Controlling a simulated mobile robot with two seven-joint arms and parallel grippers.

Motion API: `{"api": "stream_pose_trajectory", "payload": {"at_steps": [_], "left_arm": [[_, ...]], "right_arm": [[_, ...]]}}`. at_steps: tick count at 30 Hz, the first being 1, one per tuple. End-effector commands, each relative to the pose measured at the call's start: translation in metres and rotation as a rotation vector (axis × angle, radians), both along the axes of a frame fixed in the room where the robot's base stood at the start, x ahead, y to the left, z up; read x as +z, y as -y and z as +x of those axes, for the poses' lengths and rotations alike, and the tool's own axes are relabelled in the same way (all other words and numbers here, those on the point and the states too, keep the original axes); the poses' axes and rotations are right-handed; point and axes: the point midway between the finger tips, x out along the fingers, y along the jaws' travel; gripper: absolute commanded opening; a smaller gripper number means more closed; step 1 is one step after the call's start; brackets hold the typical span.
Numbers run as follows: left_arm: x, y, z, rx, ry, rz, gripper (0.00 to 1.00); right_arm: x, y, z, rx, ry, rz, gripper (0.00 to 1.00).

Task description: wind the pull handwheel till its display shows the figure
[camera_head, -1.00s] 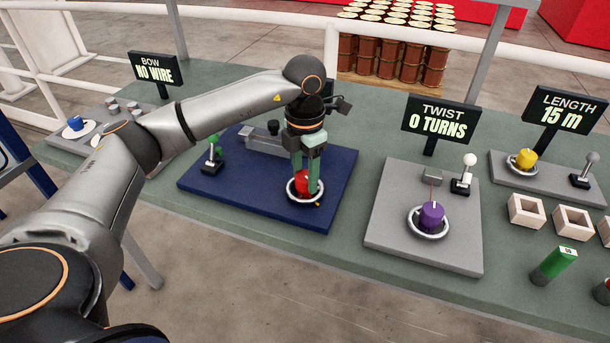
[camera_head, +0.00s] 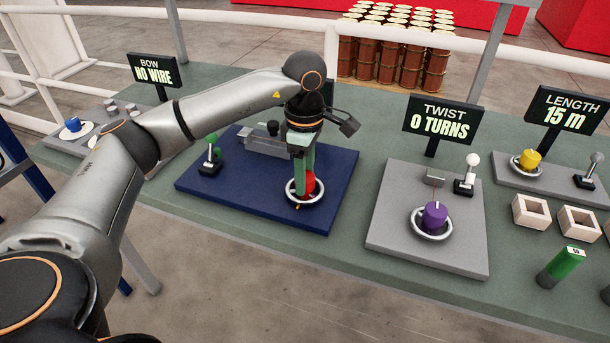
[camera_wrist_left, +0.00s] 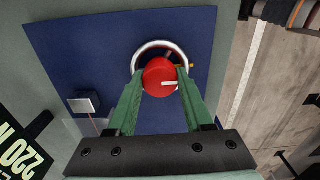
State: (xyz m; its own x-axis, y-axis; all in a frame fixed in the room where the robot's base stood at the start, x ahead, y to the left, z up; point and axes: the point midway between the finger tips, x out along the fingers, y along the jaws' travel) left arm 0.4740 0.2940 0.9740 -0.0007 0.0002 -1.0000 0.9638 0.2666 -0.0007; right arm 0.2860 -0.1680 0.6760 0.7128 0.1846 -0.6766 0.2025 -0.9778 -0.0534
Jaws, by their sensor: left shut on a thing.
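The pull handwheel is a red knob (camera_head: 311,183) inside a silver ring (camera_head: 318,199), on a dark blue plate (camera_head: 235,195) on the green table. My left gripper (camera_head: 305,186) points down with its green fingers shut on the red knob. In the left wrist view the fingers sit on either side of the red knob (camera_wrist_left: 158,70), which has a white mark on top. The display behind the blue plate is hidden by my arm in the head view. In the left wrist view a tilted, cut-off display (camera_wrist_left: 20,148) reads "220 N".
A green-knobbed lever (camera_head: 211,155) stands on the blue plate's left. To the right are the twist station (camera_head: 400,225) with a purple knob, its sign (camera_head: 443,118) reading "0 TURNS", and the length sign (camera_head: 565,107) reading "15 m".

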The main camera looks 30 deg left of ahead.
Motion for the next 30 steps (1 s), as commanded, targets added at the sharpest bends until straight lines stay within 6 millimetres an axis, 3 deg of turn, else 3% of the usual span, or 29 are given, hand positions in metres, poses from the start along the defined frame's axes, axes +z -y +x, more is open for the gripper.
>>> {"api": "stream_pose_trajectory", "payload": {"at_steps": [15,30], "left_arm": [[0.0015,-0.0005,0.0009,-0.327,0.004,0.0,0.0],[0.002,-0.0007,0.001,-0.383,0.004,0.0,0.0]], "right_arm": [[-0.002,-0.0041,0.0024,0.007,-0.001,0.005,0.5],[-0.0004,-0.0055,0.0041,0.009,0.005,0.007,0.5]]}}
